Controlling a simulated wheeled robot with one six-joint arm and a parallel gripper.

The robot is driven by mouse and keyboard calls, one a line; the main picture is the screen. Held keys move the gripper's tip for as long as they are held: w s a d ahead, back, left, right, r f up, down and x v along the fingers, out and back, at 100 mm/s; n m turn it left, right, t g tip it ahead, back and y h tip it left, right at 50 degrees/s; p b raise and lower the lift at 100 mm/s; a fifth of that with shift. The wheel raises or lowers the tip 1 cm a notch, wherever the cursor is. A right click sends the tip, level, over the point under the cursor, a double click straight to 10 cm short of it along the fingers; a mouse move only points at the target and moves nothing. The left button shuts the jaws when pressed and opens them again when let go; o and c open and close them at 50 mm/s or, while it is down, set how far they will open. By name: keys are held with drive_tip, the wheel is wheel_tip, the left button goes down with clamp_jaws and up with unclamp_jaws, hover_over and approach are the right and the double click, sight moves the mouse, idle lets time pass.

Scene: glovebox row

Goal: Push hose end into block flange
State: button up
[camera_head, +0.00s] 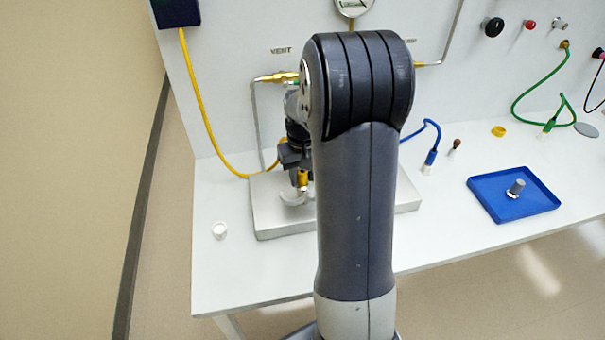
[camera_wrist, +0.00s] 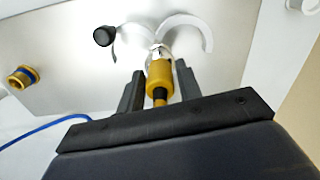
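My gripper (camera_wrist: 160,80) is shut on the yellow hose end (camera_wrist: 160,74), one finger on each side of it. The hose end's pale tip points at the metal block (camera_wrist: 70,70), between two white curved clamp halves (camera_wrist: 205,35) spread apart. The flange is mostly hidden behind the tip, so I cannot tell whether they touch. In the head view the hose end (camera_head: 303,178) hangs upright under my gripper (camera_head: 296,158), above the block (camera_head: 270,225). The yellow hose (camera_head: 205,120) runs from a dark blue box to my gripper. My arm hides the block's middle.
A black knob (camera_wrist: 104,36) and a yellow-and-blue fitting (camera_wrist: 22,77) are on the block. At right are a blue hose (camera_head: 432,140), a blue tray (camera_head: 485,190) with a grey part, and a yellow ring (camera_head: 498,131).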

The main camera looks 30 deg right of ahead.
drive_tip(key=o, duration=0.3)
drive_tip(key=shift+o, duration=0.2)
wheel_tip(320, 180, up, 11)
drive_tip(key=shift+f+b, duration=0.1)
drive_tip(key=shift+b, duration=0.3)
wheel_tip(320, 180, down, 10)
drive_tip(key=shift+f+p, duration=0.25)
drive_tip(key=shift+p, duration=0.15)
drive_tip(key=shift+r+p, duration=0.45)
